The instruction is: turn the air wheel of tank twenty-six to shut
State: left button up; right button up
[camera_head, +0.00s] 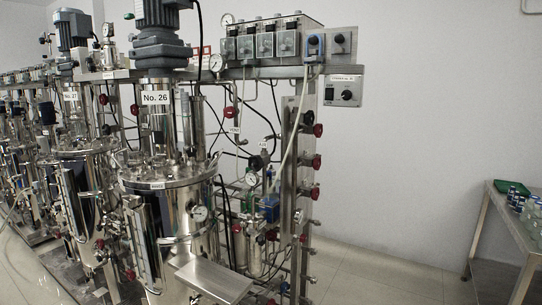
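Tank twenty-six (172,215) is a shiny steel vessel left of the middle, with a "No. 26" plate (156,98) under its grey motor. A small tag (263,143) on the pipework right of the tank seems to read "AIR". A dark round wheel (256,163) sits just below that tag; whether it is open or shut cannot be told. Another small tag (235,131) hangs to its left near a red wheel (229,113). Several red wheels (316,162) line the steel post on the right. Neither of my grippers is in view.
A similar tank (82,190) stands left of tank twenty-six, with more behind. A control box (344,90) hangs by the post. A steel table (503,215) with small jars stands far right. The floor (385,280) between is clear.

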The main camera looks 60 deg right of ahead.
aim_at(260, 164)
jog(key=i+j+z, duration=0.15)
jog(key=z, duration=1.75)
